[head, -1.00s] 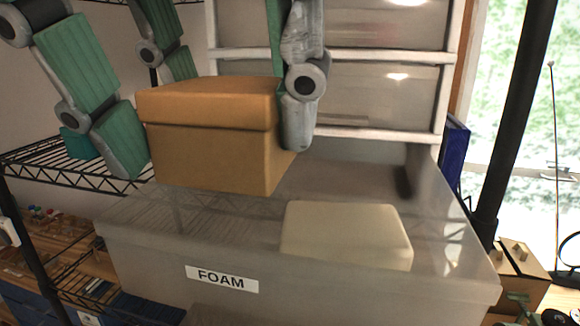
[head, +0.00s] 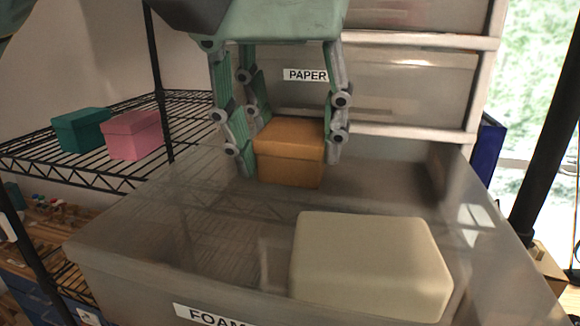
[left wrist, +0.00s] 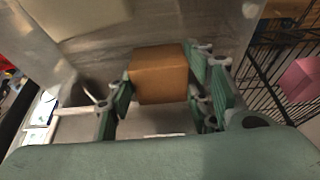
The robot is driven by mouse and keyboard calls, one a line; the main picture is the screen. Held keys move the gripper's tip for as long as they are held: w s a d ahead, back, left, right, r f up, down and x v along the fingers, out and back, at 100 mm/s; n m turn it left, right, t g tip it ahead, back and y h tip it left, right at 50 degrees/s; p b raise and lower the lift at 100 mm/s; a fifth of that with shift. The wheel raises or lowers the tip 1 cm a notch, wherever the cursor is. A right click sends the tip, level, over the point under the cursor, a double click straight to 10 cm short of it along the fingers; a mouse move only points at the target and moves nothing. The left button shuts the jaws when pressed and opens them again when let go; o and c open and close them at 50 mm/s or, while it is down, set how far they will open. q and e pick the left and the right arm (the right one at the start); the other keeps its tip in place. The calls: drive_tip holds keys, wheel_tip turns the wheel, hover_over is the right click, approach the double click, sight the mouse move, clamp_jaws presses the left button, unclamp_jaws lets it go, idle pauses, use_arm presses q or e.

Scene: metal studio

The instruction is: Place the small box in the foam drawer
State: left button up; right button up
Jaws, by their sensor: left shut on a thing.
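The small orange-brown box (head: 290,152) is between the fingers of my left gripper (head: 288,150), which is shut on it. The box and fingers are over the back part of the open foam drawer (head: 150,290). I cannot tell whether the box touches the drawer floor. In the left wrist view the box (left wrist: 158,74) sits between the green fingers of my left gripper (left wrist: 160,85). A cream foam block (head: 370,262) lies in the front right of the drawer. My right gripper does not show.
A wire shelf (head: 100,180) at left holds a teal box (head: 80,130) and a pink box (head: 132,134). A closed drawer labelled PAPER (head: 410,90) stands behind the gripper. A black post (head: 545,150) rises at right. The drawer's left floor is clear.

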sight(290, 156)
use_arm(q)
drive_tip(key=f, duration=0.1)
drive_tip(key=s+f, duration=0.1)
drive_tip(key=f, duration=0.1)
drive_tip(key=shift+f, duration=0.25)
drive_tip(key=shift+w+f, duration=0.2)
drive_tip(key=shift+w, duration=0.1)
drive_tip(key=o, duration=0.6)
drive_tip(key=shift+c, duration=0.2)
drive_tip(key=o, duration=0.4)
drive_tip(key=shift+s+r, duration=0.1)
drive_tip(key=shift+s, duration=0.2)
drive_tip(key=shift+o, duration=0.2)
drive_tip(key=shift+w, duration=0.15)
drive_tip(key=shift+r, duration=0.15)
drive_tip(key=v, duration=1.1)
drive_tip(key=shift+s+r, duration=0.25)
drive_tip(key=shift+s, duration=0.05)
